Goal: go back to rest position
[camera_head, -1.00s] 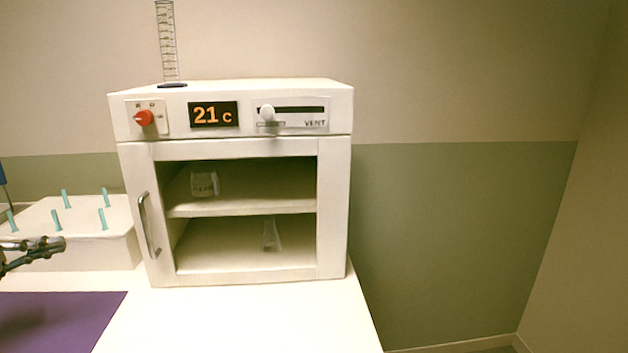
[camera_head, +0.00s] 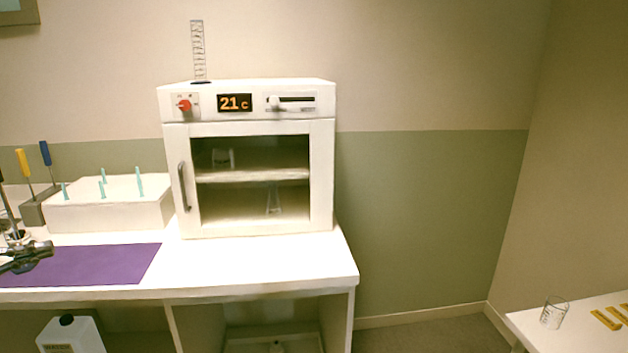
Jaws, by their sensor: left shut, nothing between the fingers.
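My left gripper (camera_head: 30,257) is at the left edge of the head view. It is shut and empty, above the purple mat (camera_head: 105,266) near the mat's left part. Part of its arm is cut off by the picture's edge. My right gripper is not in view.
A white oven (camera_head: 325,180) reading 21 c stands on the white bench (camera_head: 260,262), with a beaker and a flask inside. A measuring cylinder (camera_head: 198,50) stands on top. A white peg block (camera_head: 110,213) is left of it. A second table (camera_head: 530,325) holds a glass beaker (camera_head: 553,312).

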